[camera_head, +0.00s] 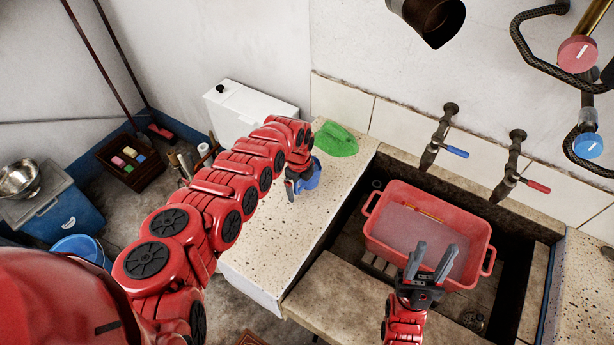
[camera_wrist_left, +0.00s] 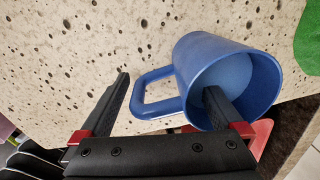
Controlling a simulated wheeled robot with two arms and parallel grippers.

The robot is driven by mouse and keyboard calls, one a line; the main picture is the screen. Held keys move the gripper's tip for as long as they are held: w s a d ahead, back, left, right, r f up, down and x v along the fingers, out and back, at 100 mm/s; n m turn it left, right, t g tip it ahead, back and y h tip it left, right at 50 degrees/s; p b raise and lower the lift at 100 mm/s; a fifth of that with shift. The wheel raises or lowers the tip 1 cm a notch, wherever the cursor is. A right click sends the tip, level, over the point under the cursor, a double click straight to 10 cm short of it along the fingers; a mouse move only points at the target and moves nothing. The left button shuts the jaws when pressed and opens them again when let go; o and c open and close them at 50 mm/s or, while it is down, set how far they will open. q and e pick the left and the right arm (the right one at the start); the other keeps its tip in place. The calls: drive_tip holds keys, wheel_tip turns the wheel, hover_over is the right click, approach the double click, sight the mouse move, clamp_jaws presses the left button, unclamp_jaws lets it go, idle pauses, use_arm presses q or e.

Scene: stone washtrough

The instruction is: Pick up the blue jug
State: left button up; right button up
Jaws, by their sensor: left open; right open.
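The blue jug (camera_head: 311,178) stands on the speckled stone counter, partly hidden by my left gripper (camera_head: 291,184) in the head view. In the left wrist view the jug (camera_wrist_left: 215,62) shows its open mouth, with its handle toward the left. My left gripper (camera_wrist_left: 166,86) is open. The handle lies between its two fingers in that view. The right-hand finger overlaps the jug's mouth; I cannot tell how deep it reaches. My right gripper (camera_head: 432,259) is open and empty, over the near side of the red basin.
The red basin (camera_head: 376,249) sits in the stone trough, with greyish contents. A green cloth-like item (camera_head: 336,139) lies on the counter (camera_head: 262,250) behind the jug. Two taps (camera_head: 440,137) project above the trough. A white box (camera_head: 250,106) stands left of the counter.

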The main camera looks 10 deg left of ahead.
use_arm(q)
clamp_jaws()
idle(0.6)
